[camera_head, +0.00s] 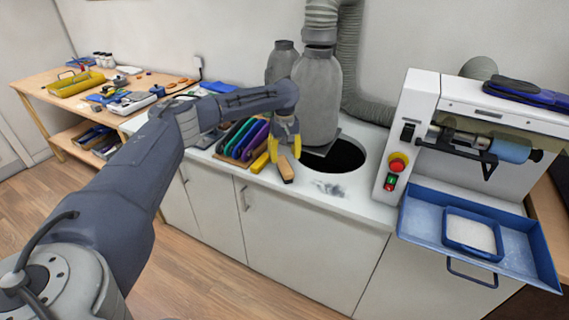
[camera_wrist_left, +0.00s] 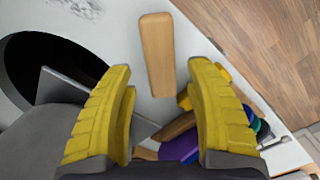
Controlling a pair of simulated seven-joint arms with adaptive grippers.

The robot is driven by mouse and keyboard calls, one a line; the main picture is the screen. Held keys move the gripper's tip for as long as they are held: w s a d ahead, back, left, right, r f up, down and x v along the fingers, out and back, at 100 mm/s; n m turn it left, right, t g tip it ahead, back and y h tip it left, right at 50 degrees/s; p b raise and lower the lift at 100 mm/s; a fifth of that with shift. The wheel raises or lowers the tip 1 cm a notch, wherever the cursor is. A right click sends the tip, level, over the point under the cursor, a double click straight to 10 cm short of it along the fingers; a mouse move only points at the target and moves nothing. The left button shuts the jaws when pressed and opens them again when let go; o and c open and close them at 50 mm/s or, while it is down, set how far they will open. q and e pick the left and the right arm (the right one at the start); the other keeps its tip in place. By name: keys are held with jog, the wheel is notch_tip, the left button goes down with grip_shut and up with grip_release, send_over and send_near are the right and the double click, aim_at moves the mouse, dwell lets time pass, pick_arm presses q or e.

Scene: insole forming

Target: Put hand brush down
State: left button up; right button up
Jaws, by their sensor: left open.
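The hand brush, a wooden-backed block (camera_head: 286,171), rests on the white counter beside the round black hole. In the left wrist view the brush (camera_wrist_left: 157,50) lies lengthwise ahead of the fingers, with its wooden side showing. My left gripper (camera_head: 284,150) is just above and behind the brush in the head view, with its yellow fingers spread. In the left wrist view the open fingers (camera_wrist_left: 161,85) stand on either side of the brush's near end, with gaps between. Whether its bristles touch the counter is hidden. My right gripper is in neither view.
A wooden rack of coloured insoles (camera_head: 240,140) and a yellow block (camera_head: 260,163) stand left of the brush. The round hole (camera_head: 345,157) and grey dust (camera_head: 330,189) lie to the right. A grey duct (camera_head: 318,95) rises behind. A sanding machine (camera_head: 415,130) stands farther right.

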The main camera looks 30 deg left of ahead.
aim_at(284, 164)
pick_arm(q)
notch_tip(284, 164, up, 8)
jog(key=shift+f, duration=0.2)
jog(key=shift+f, duration=0.1)
dwell(0.5)
